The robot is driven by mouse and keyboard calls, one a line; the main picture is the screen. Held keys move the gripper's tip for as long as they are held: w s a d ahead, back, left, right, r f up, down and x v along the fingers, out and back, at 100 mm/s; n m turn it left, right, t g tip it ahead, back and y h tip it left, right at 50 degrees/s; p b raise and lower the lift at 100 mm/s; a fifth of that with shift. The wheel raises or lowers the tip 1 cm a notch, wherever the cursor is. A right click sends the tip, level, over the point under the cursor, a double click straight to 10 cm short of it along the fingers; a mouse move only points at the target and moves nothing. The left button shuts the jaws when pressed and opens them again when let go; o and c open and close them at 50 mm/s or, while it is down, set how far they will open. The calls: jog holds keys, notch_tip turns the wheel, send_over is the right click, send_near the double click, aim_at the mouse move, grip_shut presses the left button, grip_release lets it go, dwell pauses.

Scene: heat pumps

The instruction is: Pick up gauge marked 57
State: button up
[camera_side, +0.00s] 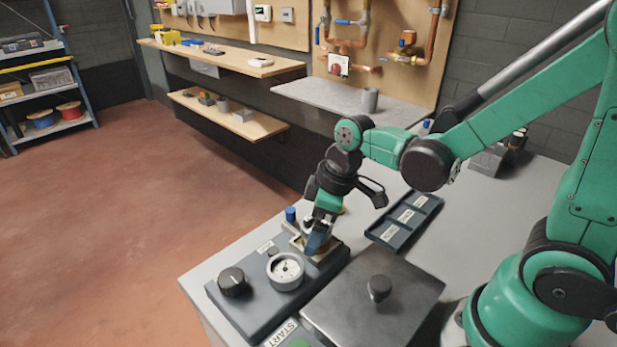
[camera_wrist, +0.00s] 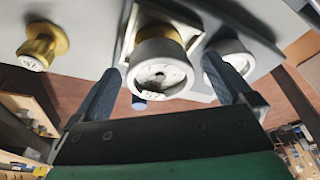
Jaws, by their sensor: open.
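A round white-rimmed gauge (camera_wrist: 163,76) on a brass neck sits at a pale square plate in the wrist view. A small tag on its face appears to read 57, though it is blurred. My gripper (camera_wrist: 167,84) is open, with one blue finger on each side of this gauge; I cannot tell whether either touches it. In the side view my gripper (camera_side: 316,243) points down at the plate (camera_side: 330,252) on the dark panel and largely hides that gauge. A second white gauge (camera_side: 285,270) stands beside it on the panel; a similar gauge (camera_wrist: 229,68) shows near the right finger.
A brass fitting (camera_wrist: 40,47) is left in the wrist view. A compartmented tray (camera_side: 424,207) lies behind, and a lidded metal box (camera_side: 340,302) stands in front.

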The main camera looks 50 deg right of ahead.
jog(key=shift+f, duration=0.25)
jog(key=c, duration=1.5)
jog(key=shift+r, duration=0.15)
